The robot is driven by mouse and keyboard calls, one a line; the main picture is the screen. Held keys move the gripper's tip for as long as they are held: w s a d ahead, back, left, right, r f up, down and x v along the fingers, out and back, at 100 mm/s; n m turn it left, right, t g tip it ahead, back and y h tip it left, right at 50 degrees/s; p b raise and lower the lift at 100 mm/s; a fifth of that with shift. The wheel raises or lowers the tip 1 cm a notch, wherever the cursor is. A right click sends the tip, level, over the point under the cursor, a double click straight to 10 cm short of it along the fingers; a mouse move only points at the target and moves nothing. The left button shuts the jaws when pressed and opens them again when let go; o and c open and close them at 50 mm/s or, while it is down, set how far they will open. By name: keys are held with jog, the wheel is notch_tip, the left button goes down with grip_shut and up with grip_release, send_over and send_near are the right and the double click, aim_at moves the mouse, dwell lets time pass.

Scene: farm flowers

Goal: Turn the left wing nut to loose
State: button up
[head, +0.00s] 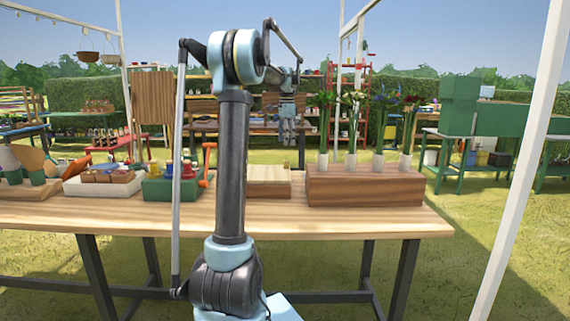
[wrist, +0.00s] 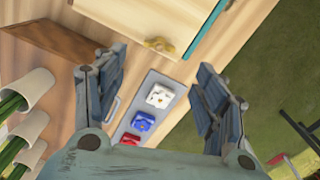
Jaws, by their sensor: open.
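A brass-yellow wing nut (wrist: 160,45) shows in the wrist view, at the edge of a pale wooden board (wrist: 130,14) with a green strip. It lies ahead of my gripper (wrist: 163,70), between the directions of the two fingertips. My gripper is open and empty, its fingers wide apart on both sides of the view. Only one wing nut is in view. In the head view my gripper (head: 288,132) hangs above the table behind my arm. A pale wooden block (head: 268,180) stands below it; no wing nut can be made out there.
A grey panel with white, blue and red parts (wrist: 142,122) lies on the table between the fingers. A brown wooden block (head: 365,187) with several flower vases (head: 350,161) stands right. A green box (head: 168,189) and white tray (head: 103,187) stand left. The front tabletop (head: 330,223) is clear.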

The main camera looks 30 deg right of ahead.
aim_at(286, 162)
notch_tip(286, 162, down, 10)
jog(key=shift+f, duration=0.25)
dwell(0.3)
jog(key=c, duration=1.1)
